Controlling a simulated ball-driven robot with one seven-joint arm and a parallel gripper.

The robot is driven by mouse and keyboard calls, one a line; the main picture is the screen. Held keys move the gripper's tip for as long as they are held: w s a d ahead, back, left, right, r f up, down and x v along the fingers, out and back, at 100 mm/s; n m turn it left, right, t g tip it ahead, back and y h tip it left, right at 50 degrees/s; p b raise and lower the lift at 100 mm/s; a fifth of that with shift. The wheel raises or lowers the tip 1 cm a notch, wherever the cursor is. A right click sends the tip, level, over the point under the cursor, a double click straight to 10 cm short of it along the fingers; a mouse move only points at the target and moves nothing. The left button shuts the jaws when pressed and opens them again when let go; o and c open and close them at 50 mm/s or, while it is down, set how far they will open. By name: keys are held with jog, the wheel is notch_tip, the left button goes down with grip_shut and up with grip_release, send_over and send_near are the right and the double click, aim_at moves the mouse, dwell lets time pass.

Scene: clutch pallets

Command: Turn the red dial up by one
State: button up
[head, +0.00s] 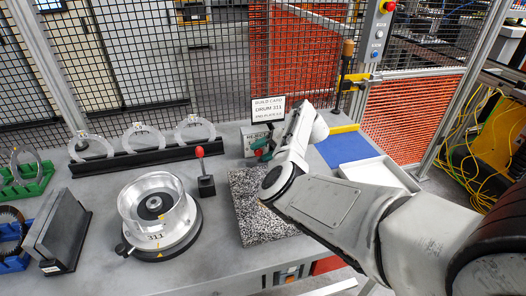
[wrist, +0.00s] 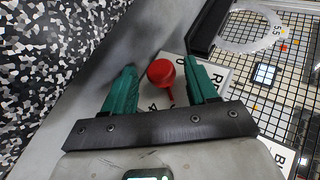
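The red dial (wrist: 161,73) shows in the wrist view as a round red knob with a narrow red pointer. It stands in front of a white plate (wrist: 212,75) with black marks, which are partly covered and hard to read. My gripper (wrist: 160,64) is open, with one green finger on each side of the dial. Gaps show between the fingers and the knob, and I cannot tell the depth.
A red-knobbed lever (head: 205,185) and a metal drum marked 311 (head: 157,208) stand to the left. A black rack (head: 135,160) holds clear rings behind them. A speckled mat (head: 255,215) lies below my gripper. A mesh fence (head: 150,60) closes the back.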

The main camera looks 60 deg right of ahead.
jog(key=b+v, duration=0.1)
jog(key=v, duration=0.9)
jog(key=shift+s+r, duration=0.2)
jog(key=shift+s, duration=0.15)
jog(key=shift+d, duration=0.1)
